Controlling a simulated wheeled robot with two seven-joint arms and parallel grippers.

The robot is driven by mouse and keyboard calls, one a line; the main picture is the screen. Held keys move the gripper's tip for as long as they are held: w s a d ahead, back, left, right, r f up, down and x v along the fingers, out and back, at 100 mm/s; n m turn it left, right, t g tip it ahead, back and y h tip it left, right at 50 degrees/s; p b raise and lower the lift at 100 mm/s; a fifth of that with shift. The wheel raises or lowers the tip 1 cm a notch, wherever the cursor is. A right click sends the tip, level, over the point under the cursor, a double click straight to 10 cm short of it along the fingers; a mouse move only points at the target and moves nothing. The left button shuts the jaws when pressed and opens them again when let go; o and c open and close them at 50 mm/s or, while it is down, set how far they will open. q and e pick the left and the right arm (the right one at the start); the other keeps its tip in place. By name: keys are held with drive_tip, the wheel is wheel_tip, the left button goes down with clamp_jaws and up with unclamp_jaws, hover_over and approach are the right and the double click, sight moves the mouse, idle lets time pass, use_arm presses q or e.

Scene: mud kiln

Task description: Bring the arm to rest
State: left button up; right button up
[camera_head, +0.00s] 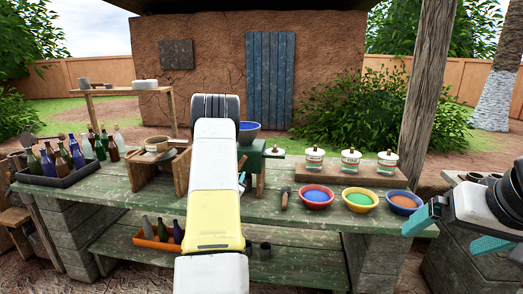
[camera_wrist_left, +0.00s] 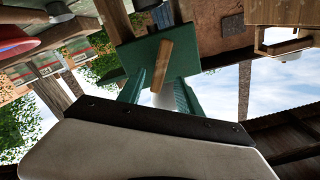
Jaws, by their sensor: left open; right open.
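My left arm (camera_head: 214,175) rises through the middle of the head view and hides most of its gripper. In the left wrist view my left gripper (camera_wrist_left: 160,88) shows two teal fingers apart. A wooden handle-like piece (camera_wrist_left: 162,62) and a green block (camera_wrist_left: 128,57) appear beyond the fingers; whether they touch is unclear. I see nothing clearly held. My right gripper (camera_head: 442,238) is at the right of the head view, its teal fingers apart and empty, by the bench's right end.
The green wooden bench (camera_head: 265,205) carries a bottle tray (camera_head: 62,178), a green object (camera_head: 252,158), a blue bowl (camera_head: 249,132), red (camera_head: 316,205), yellow (camera_head: 359,208) and blue-rimmed bowls (camera_head: 403,211), and several white jars on a board (camera_head: 350,176). A wooden post (camera_head: 424,95) stands behind.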

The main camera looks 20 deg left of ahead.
use_arm(q)
drive_tip(key=s+d+r+n+g+h, duration=0.1)
drive_tip(key=s+d+r+n+g, duration=0.2)
drive_tip(key=d+r, duration=0.5)
drive_tip(key=s+d+r+g+h, duration=0.1)
drive_tip(key=s+d+r+g, duration=0.1)
drive_tip(key=s+d+r, duration=0.45)
drive_tip(key=s+d+r+g+h, duration=0.1)
drive_tip(key=s+d+g, duration=0.1)
drive_tip(key=s+d, duration=0.3)
drive_tip(key=s+d+r+g+h, duration=0.1)
drive_tip(key=s+d, duration=0.5)
drive_tip(key=s, duration=0.8)
drive_tip(key=s+d+r+g+h, duration=0.1)
drive_tip(key=s+d+g+h, duration=0.1)
drive_tip(key=s+d, duration=0.4)
drive_tip(key=s+g, duration=0.1)
drive_tip(key=s, duration=0.2)
drive_tip(key=shift+s+d+r, duration=0.15)
drive_tip(key=shift+s+r, duration=0.15)
